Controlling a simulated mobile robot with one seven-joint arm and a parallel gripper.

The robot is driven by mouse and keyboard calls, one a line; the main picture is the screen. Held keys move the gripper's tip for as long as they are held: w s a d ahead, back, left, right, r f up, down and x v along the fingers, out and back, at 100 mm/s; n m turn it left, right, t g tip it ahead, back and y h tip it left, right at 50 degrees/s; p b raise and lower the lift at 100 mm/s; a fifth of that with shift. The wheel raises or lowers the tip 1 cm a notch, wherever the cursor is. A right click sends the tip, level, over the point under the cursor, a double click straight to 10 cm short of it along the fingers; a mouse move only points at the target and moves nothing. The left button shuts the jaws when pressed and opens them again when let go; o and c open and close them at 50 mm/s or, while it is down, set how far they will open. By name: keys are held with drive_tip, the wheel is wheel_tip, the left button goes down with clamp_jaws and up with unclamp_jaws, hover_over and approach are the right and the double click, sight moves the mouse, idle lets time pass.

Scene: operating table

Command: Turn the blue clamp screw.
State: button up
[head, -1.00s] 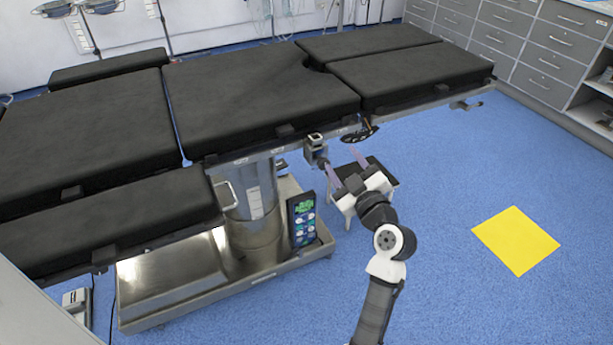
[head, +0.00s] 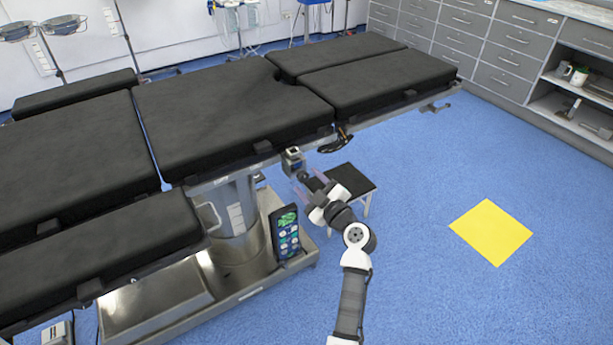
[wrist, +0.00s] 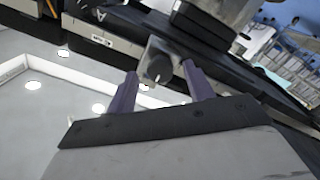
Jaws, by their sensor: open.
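The clamp (head: 293,160) is a small grey-blue block on the side rail of the black operating table (head: 215,105). Its screw shows as a round dark knob (head: 304,176) on the clamp's near side; no clear blue shows on it. In the wrist view the knob (wrist: 158,66) is dark grey and lies ahead, between the lines of my two purple fingers. My gripper (head: 311,184) is open and empty, just in front of the knob. In the wrist view my gripper (wrist: 163,88) has visible space beside the knob; whether the fingertips reach around it I cannot tell.
A small black-topped stool (head: 350,181) stands just right of and behind my gripper. A control panel (head: 285,234) leans on the table's metal base (head: 160,300) to the left. A black handle (head: 336,144) hangs from the rail right of the clamp. Blue floor with a yellow square (head: 490,232) lies open at right.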

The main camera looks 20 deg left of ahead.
drive_tip(key=shift+x, duration=0.95)
drive_tip(key=c, duration=1)
drive_tip(key=shift+o, duration=0.2)
